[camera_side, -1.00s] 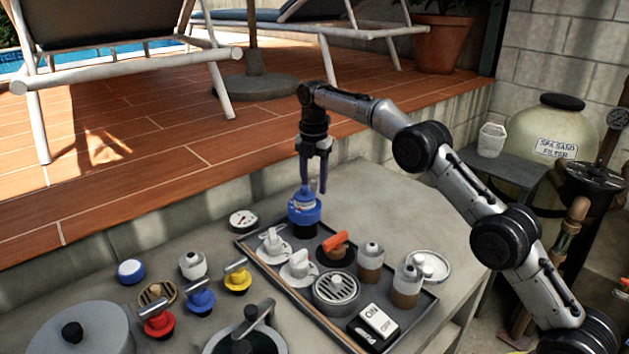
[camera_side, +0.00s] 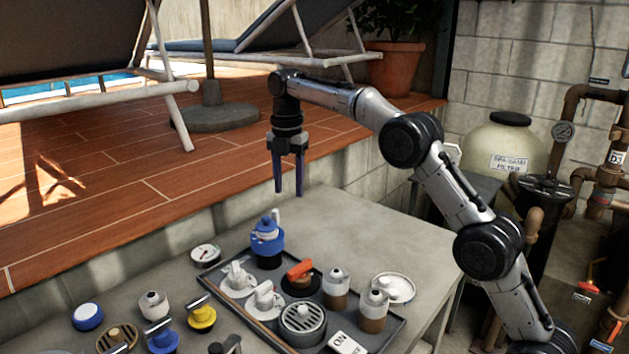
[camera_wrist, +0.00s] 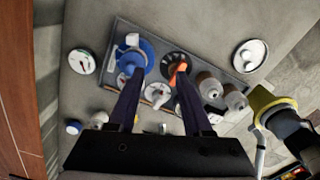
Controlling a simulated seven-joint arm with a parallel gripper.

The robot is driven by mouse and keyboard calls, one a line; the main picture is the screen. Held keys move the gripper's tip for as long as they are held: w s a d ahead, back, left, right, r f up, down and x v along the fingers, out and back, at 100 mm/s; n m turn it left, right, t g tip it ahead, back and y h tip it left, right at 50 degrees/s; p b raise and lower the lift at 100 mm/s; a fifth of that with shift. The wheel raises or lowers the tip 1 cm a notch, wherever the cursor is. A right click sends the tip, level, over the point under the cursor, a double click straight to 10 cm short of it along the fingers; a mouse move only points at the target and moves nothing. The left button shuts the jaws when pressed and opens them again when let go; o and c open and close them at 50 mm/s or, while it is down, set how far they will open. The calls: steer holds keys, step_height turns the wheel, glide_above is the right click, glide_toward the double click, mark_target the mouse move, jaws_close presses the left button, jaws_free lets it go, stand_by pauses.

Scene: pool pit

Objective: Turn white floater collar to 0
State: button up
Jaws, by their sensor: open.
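My gripper (camera_side: 288,190) is open and empty, pointing down in the air above the back of the tray. Its parted fingers also show in the wrist view (camera_wrist: 158,76). Below and left of it stands a blue floater-like piece (camera_side: 266,244) with a white upright part on top; it also shows in the wrist view (camera_wrist: 147,64). Two white-topped pieces with brown lower parts, one (camera_side: 335,282) nearer the middle and one (camera_side: 374,303) nearer the right, stand in the tray. I cannot tell which piece carries the white floater collar, and no 0 mark is readable.
A gauge (camera_side: 205,255) lies outside. The bench behind the tray is clear.

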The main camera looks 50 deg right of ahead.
steer(key=s+r, duration=0.3)
steer(key=s, duration=0.5)
steer(key=shift+s+a+r, duration=0.15)
steer(key=shift+a+r, duration=0.1)
steer(key=shift+a, duration=0.05)
steer(key=s+a+r+m+t, duration=0.15)
steer(key=s+r, duration=0.25)
steer(key=s, duration=0.4)
steer(key=s+a+r+m+t, duration=0.1)
steer(key=s+r+m+t, duration=0.1)
steer(key=s+r, duration=0.45)
steer(key=s+a+f+m+t, duration=0.1)
steer(key=s+f+m+t, duration=0.1)
steer(key=s+f+m, duration=1.3)
steer(key=m, duration=0.3)
steer(key=shift+s+f+m, duration=0.35)
steer(key=shift+s, duration=0.05)
